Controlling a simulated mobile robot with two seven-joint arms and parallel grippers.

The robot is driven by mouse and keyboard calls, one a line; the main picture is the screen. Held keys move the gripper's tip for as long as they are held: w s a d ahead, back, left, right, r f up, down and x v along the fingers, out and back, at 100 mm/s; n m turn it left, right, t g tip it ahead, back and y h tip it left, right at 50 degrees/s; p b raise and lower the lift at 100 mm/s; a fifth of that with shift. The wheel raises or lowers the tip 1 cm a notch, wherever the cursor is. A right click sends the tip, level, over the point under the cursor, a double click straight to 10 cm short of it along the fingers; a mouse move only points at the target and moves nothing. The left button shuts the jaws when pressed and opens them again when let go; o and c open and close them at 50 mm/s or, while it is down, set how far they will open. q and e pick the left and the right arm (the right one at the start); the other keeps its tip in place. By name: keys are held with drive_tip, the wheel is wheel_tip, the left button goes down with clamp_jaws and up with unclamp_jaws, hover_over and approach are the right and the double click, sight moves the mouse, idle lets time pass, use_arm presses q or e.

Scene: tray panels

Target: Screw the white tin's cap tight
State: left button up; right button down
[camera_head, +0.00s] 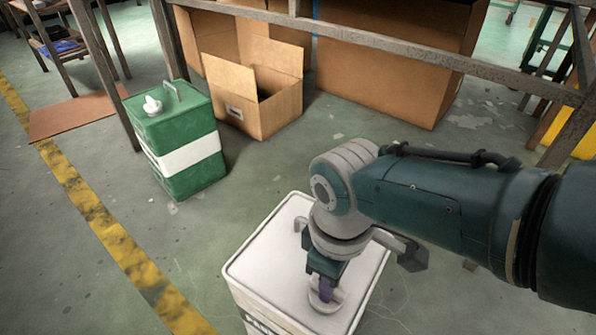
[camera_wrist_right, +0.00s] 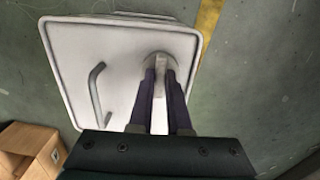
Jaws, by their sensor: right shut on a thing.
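The white tin (camera_head: 262,269) stands on the floor at the bottom middle of the head view, its flat top facing up. It also shows in the right wrist view (camera_wrist_right: 115,42), with a grey carry handle (camera_wrist_right: 97,92) on its top. The white cap (camera_head: 322,303) sits near one edge of the tin's top and shows between the fingers in the right wrist view (camera_wrist_right: 160,88). My right gripper (camera_head: 325,288) points down at the cap and is shut on it. The fingers hide part of the cap, and I cannot tell how tight it is. My left gripper is not in view.
A green tin (camera_head: 184,125) with a white band and white cap stands at the back left. An open cardboard box (camera_head: 268,110) and a larger carton (camera_head: 385,65) lie behind, under a metal frame (camera_head: 420,50). The floor left of the white tin is clear, with a yellow line (camera_head: 105,225).

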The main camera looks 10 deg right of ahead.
idle(0.5)
drive_tip(key=c, duration=0.9)
unclamp_jaws()
drive_tip(key=shift+o, duration=0.2)
drive_tip(key=shift+r, duration=0.1)
wheel_tip(320, 180, up, 10)
drive_tip(key=p, duration=0.9)
drive_tip(key=s+d+r+m+t+p, duration=0.1)
drive_tip(key=s+d+r+m+p, duration=0.3)
drive_tip(key=r+p, duration=1.25)
drive_tip(key=s+d+r+m+t+p, duration=0.1)
drive_tip(key=s+r+p, duration=0.85)
drive_tip(key=r, duration=1.15)
drive_tip(key=s+d+r+m+t+p, duration=0.2)
drive_tip(key=d+r+p, duration=0.1)
drive_tip(key=r+p, duration=1.45)
wheel_tip(320, 180, up, 37)
drive_tip(key=p, duration=3.4)
drive_tip(key=shift+f, duration=0.2)
